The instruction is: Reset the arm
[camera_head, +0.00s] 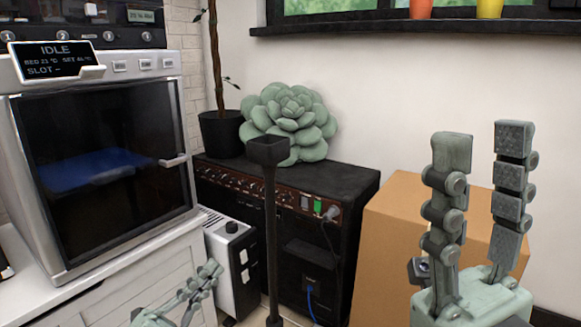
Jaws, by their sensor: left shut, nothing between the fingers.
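My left gripper (212,269) shows low in the view, left of centre, in front of the white cabinet. Its grey-green fingers lie close together, tilted up to the right, and it is shut and empty. My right gripper (483,147) stands at the right with its two jointed fingers pointing up. Its fingers are apart with nothing between them, so it is open. Its base is near the bottom edge, in front of the cardboard box. Most of both arms is out of view.
A 3D printer (187,110) with a dark door stands on a white cabinet (150,275) at the left. A black amplifier (345,180) carries a green succulent-shaped object (290,112) and a plant pot (221,135). A thin black stand (270,225) rises mid-view. A cardboard box (395,225) stands right.

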